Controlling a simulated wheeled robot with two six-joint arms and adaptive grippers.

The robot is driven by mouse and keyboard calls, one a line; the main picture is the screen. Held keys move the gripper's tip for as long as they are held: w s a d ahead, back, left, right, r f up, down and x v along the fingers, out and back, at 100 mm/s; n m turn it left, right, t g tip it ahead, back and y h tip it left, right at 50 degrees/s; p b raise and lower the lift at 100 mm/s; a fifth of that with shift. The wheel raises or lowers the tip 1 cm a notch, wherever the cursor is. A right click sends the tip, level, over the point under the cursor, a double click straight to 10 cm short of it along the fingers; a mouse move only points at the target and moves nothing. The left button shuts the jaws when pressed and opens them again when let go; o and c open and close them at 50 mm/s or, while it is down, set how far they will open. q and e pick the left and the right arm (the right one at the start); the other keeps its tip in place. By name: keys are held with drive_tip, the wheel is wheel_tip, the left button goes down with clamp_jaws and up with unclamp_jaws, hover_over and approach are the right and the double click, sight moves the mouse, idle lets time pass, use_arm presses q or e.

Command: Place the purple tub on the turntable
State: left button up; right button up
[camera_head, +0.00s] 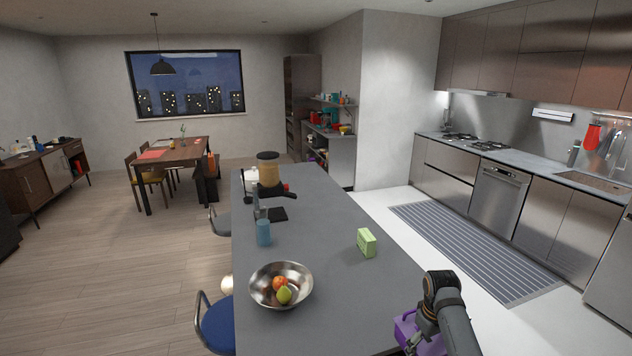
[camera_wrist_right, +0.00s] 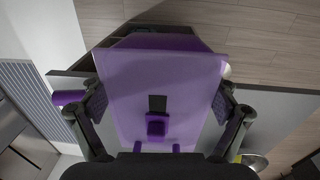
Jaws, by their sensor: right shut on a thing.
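The purple tub (camera_head: 404,328) is at the lower right of the head view, at the right edge of the grey counter, partly hidden by my right arm. My right gripper (camera_head: 420,338) is shut on it. In the right wrist view the purple tub (camera_wrist_right: 160,75) fills the middle, between the two dark fingers of my right gripper (camera_wrist_right: 163,103). I cannot make out a turntable for certain. My left gripper is not in view.
The grey counter (camera_head: 330,300) holds a metal bowl of fruit (camera_head: 262,297), a blue cup (camera_head: 263,232), a green box (camera_head: 366,242) and a blender-like appliance with a tan jar (camera_head: 268,168) farther back. A blue stool (camera_head: 217,328) is at left. Bare counter lies between bowl and tub.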

drive_tip(key=shift+f+b, duration=0.3)
drive_tip(key=shift+f, duration=0.2)
wheel_tip(320, 180, down, 12)
drive_tip(key=b, duration=1.1)
drive_tip(key=shift+w, duration=0.45)
drive_tip(key=shift+s+a+r, duration=0.1)
drive_tip(key=shift+s+r, duration=0.05)
